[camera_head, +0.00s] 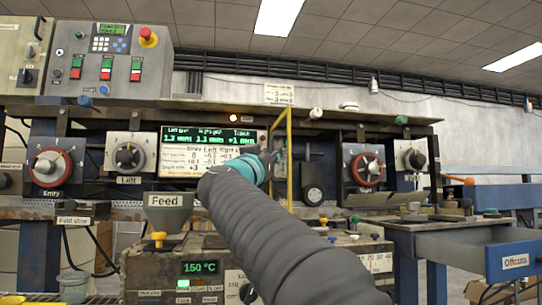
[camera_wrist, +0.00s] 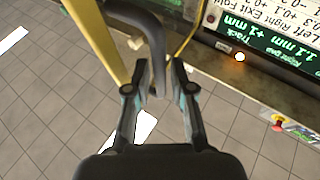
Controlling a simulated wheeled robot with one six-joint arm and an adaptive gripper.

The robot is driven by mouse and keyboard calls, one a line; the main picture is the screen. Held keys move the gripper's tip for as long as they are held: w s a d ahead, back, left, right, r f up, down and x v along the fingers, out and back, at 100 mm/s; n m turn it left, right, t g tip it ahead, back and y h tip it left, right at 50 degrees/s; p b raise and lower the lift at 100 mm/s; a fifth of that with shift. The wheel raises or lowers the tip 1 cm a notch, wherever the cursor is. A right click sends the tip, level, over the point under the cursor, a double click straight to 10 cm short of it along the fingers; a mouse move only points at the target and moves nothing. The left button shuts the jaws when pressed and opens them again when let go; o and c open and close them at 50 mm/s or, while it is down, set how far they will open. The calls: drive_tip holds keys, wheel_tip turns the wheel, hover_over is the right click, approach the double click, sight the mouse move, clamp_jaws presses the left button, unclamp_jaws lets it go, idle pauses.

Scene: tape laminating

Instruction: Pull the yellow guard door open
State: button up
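The yellow guard door (camera_head: 289,165) shows in the head view as a thin upright yellow frame right of the lit display, partly behind my arm. In the wrist view, its thick yellow bar (camera_wrist: 93,38) crosses the upper left. A dark curved bar (camera_wrist: 150,27), which looks like the door's handle, comes down between my fingertips. My gripper (camera_wrist: 159,64) is open, with one finger on each side of this bar and small gaps visible. In the head view my gripper (camera_head: 270,157) is small and partly hidden beside the yellow frame.
A lit display panel (camera_head: 205,151) stands left of the door and also shows upside down in the wrist view (camera_wrist: 270,40). Dials flank it. The Feed funnel (camera_head: 168,212) and the 150 °C unit (camera_head: 200,268) stand below.

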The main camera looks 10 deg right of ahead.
drive_tip(key=v, duration=1.1)
drive_tip(key=shift+f, duration=0.15)
drive_tip(key=s+a+f+n+g+y, duration=0.1)
drive_tip(key=s+a+f+n+y, duration=0.15)
drive_tip(key=f+n+y, duration=0.6)
drive_tip(key=s+a+f+n+g+y, duration=0.1)
drive_tip(key=s+a+f+n+y, duration=0.2)
drive_tip(key=f+y, duration=0.95)
drive_tip(key=s+d+f+m+g+h, duration=0.1)
drive_tip(key=s+d+f+g+h, duration=0.1)
drive_tip(key=s+f, duration=0.4)
drive_tip(key=s+d+f+m+g+h, duration=0.1)
drive_tip(key=s+d+f+g+h, duration=0.2)
drive_tip(key=s+f, duration=0.4)
drive_tip(key=s+d+f+m+g+h, duration=0.2)
drive_tip(key=s+d+f+g, duration=0.3)
drive_tip(key=f, duration=1.2)
drive_tip(key=shift+s+h, duration=0.3)
drive_tip(key=shift+s, duration=0.75)
drive_tip(key=shift+d, duration=0.1)
